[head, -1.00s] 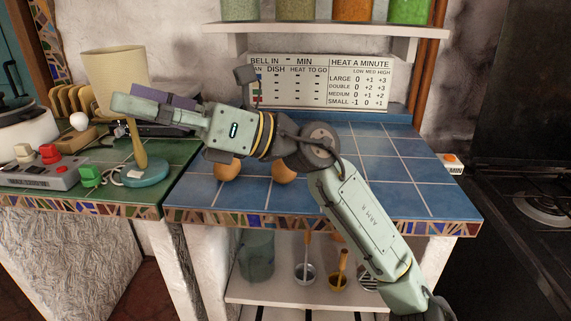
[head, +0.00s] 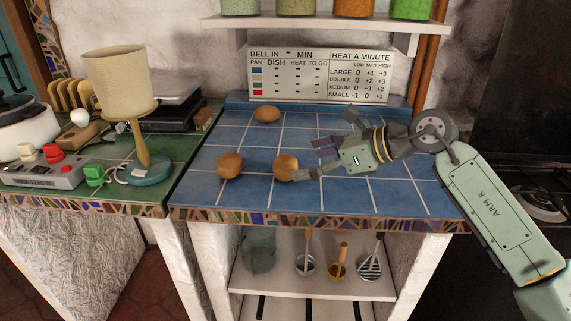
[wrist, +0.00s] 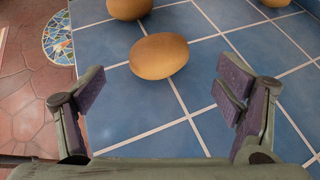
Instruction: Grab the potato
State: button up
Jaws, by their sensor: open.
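Three round brown potato-like items lie on the blue tiled counter (head: 330,200). One (head: 286,167) is at the middle front, one (head: 229,165) is to its left, and one (head: 266,114) is at the back. My gripper (head: 313,160) is open and empty, just right of the middle-front one, with its fingers pointing left. In the wrist view that potato (wrist: 159,56) lies ahead of and between the two open fingers (wrist: 163,84), not enclosed. The left one (wrist: 129,8) and the back one (wrist: 275,2) show at the top edge, cut off.
A beige lamp (head: 140,130), a control box (head: 40,173) and a white pot (head: 25,125) stand on the green counter at left. A sign (head: 320,77) stands at the back. Utensils (head: 340,262) are on the shelf below. The counter's right part is clear.

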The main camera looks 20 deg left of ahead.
aim_at(294, 163)
jog(key=p+x, duration=0.1)
jog(key=x, duration=0.1)
jog(key=p+x, duration=0.1)
jog(key=x, duration=0.1)
jog(key=shift+a+r, duration=0.1)
jog(key=shift+a, duration=0.25)
jog(key=shift+w+a+f, duration=0.1)
jog(key=shift+a+f, duration=0.15)
jog(key=c, duration=1.3)
